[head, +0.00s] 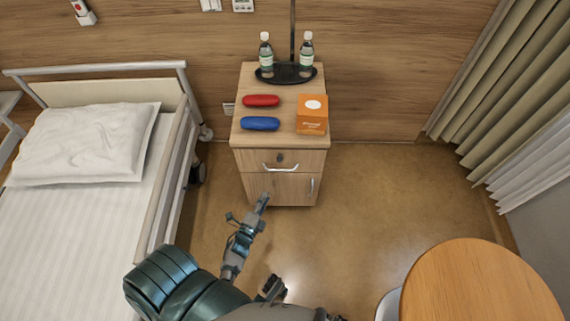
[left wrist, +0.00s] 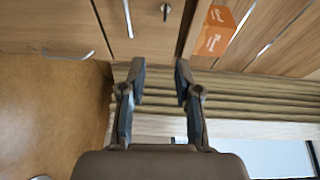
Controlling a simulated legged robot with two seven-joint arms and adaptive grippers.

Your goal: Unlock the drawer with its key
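The drawer (head: 260,160) is the shut upper front of the wooden bedside cabinet, with a silver handle (head: 280,168). A dark round lock (head: 280,158) sits above the handle. In the left wrist view a small metal piece shows at the lock (left wrist: 165,10), like a key, but it is too small to be sure. My left gripper (head: 250,208) is in front of the cabinet, below the drawer, apart from it. In the left wrist view its fingers (left wrist: 160,76) are apart with nothing between them. Dark parts of mine at the bottom of the head view may include my right gripper; its state is unclear.
On the cabinet top are a red case (head: 261,101), a blue case (head: 260,124), an orange box (head: 312,115) and two bottles (head: 266,55) on a black lamp base. A bed (head: 80,215) stands left, a round table (head: 480,285) lower right. Floor between is clear.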

